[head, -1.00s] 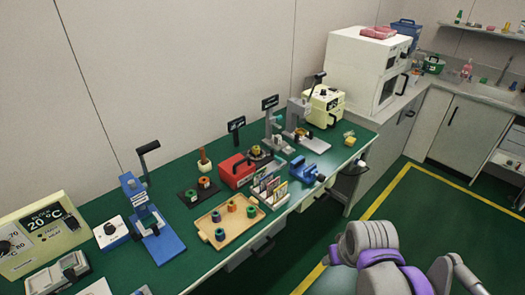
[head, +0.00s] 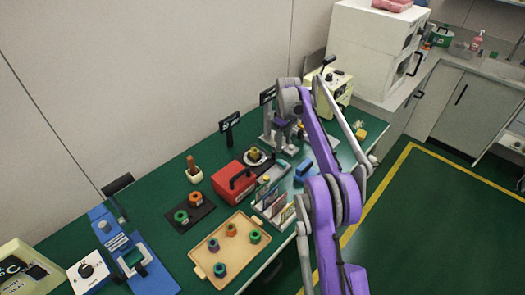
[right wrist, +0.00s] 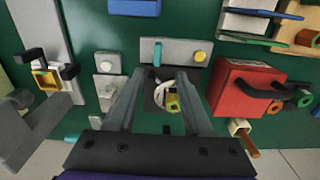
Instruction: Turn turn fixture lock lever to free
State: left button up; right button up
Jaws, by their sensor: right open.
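The turn fixture appears in the right wrist view as a grey block with a teal lever (right wrist: 157,52) and a yellow round knob (right wrist: 199,56). I take the teal bar for the lock lever; it stands upright in the picture. Below it, a white ring holds a yellow-green part (right wrist: 172,104), seen between my fingers. My right gripper (right wrist: 166,76) is open and empty, its fingertips just short of the grey block in the picture. I cannot tell whether they touch. My left gripper is out of view.
A red box with a dark handle (head: 235,182) stands close beside the fixture; it also shows in the wrist view (right wrist: 240,88). A wooden tray (head: 205,264) with several ringed parts lies nearer. A card rack (head: 272,203) and a blue vise (head: 304,172) are close to my arm.

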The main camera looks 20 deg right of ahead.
aim_at(281, 162)
jog(key=f, duration=0.7)
jog(key=w+f+b, duration=0.1)
jog(key=f, duration=0.3)
jog(key=shift+f, duration=0.2)
grip_shut()
